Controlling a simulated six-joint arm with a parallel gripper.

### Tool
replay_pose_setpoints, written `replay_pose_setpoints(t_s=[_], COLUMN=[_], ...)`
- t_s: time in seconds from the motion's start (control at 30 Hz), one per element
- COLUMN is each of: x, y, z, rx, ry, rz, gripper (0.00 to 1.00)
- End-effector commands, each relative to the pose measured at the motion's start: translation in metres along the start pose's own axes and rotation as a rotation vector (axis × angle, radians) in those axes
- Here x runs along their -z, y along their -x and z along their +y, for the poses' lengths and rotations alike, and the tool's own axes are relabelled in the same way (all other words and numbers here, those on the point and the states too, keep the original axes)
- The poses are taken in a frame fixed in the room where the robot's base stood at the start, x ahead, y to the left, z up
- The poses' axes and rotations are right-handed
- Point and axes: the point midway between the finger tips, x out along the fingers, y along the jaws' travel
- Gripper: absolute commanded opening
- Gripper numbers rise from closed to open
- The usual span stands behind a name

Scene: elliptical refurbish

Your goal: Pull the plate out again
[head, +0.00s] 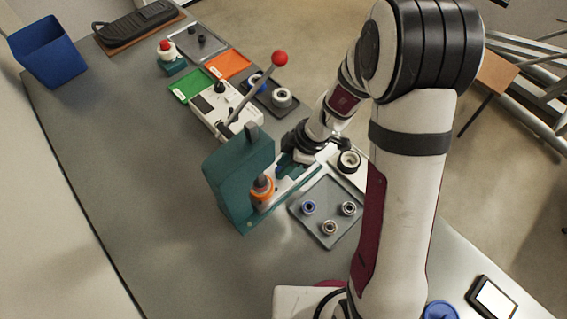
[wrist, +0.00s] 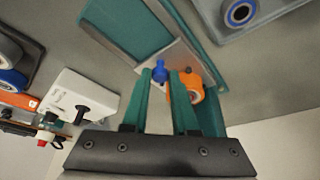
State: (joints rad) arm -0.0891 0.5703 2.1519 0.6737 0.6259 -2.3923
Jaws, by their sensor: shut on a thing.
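The plate (wrist: 178,53) is a pale metal slide in the teal press fixture (head: 240,172). A blue knob (wrist: 160,69) stands on it, and it also shows in the head view (head: 279,171). My gripper (wrist: 161,78) is shut on the blue knob, with one teal finger on each side of it. In the head view my gripper (head: 290,163) is low beside the fixture. An orange ring part (wrist: 184,98) sits beyond the knob, partly hidden by a finger; in the head view it stands at the fixture's front (head: 262,190).
A grey tray (head: 318,239) with several ringed parts lies right of the fixture. A white lever device (head: 216,112) with a red-balled lever stands behind it. Green (head: 190,86) and orange (head: 228,64) trays lie farther back.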

Motion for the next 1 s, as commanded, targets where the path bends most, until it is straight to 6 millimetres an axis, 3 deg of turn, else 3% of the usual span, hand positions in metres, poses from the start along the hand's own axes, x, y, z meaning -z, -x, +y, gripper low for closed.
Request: replay_pose_setpoints(t_s=[0.8,1.0], x=[0.0,-0.021], y=[0.001,0.009], z=[0.0,0.025], rx=[0.001,-0.004], ry=[-0.001,-0.004], rz=[0.001,0.002], gripper=[0.0,0.0])
